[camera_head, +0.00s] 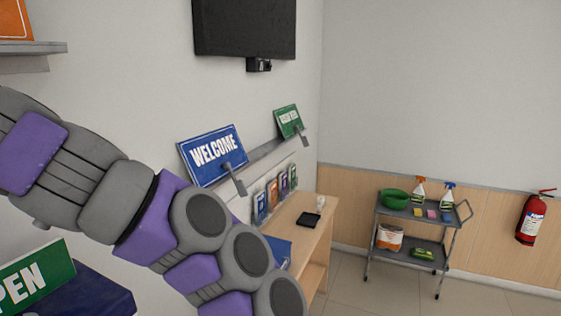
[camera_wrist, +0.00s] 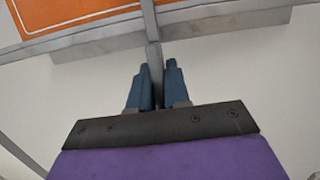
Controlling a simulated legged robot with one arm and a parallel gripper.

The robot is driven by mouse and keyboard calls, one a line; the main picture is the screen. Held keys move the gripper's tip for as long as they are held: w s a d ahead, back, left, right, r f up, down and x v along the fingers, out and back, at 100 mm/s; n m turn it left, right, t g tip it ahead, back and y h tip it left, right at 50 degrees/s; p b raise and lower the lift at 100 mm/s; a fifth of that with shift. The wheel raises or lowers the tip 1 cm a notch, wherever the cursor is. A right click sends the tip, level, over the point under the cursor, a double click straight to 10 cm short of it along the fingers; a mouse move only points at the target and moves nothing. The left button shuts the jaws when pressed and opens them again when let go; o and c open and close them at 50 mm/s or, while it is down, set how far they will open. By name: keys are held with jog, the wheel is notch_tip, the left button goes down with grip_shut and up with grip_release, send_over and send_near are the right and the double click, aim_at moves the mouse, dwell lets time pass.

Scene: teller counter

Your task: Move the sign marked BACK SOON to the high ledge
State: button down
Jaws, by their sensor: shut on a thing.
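An orange sign with a white border (camera_head: 15,20) shows at the top left edge of the head view, at the high grey ledge (camera_head: 35,47). Only part of it shows and its wording cannot be read. In the wrist view the orange sign (camera_wrist: 70,12) is at the top, with a grey stem (camera_wrist: 154,58) coming down from it. My gripper (camera_wrist: 157,70) is shut on that stem, one blue finger on each side. The sign's lower edge is at the ledge; whether its weight rests there I cannot tell. My gripper is outside the head view.
A lower wall ledge (camera_head: 265,150) holds a blue WELCOME sign (camera_head: 213,152) and a green sign (camera_head: 288,120). A green sign ending in PEN (camera_head: 38,280) stands at bottom left. A dark screen (camera_head: 245,28) hangs above; a cart (camera_head: 415,213) stands at right.

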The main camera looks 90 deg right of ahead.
jog(key=c, duration=0.6)
grip_release()
dwell(0.3)
jog(key=shift+s, duration=0.15)
dwell(0.3)
jog(key=v, duration=0.9)
jog(key=shift+b, duration=0.4)
dwell(0.8)
jog(key=shift+a, duration=0.1)
dwell(0.4)
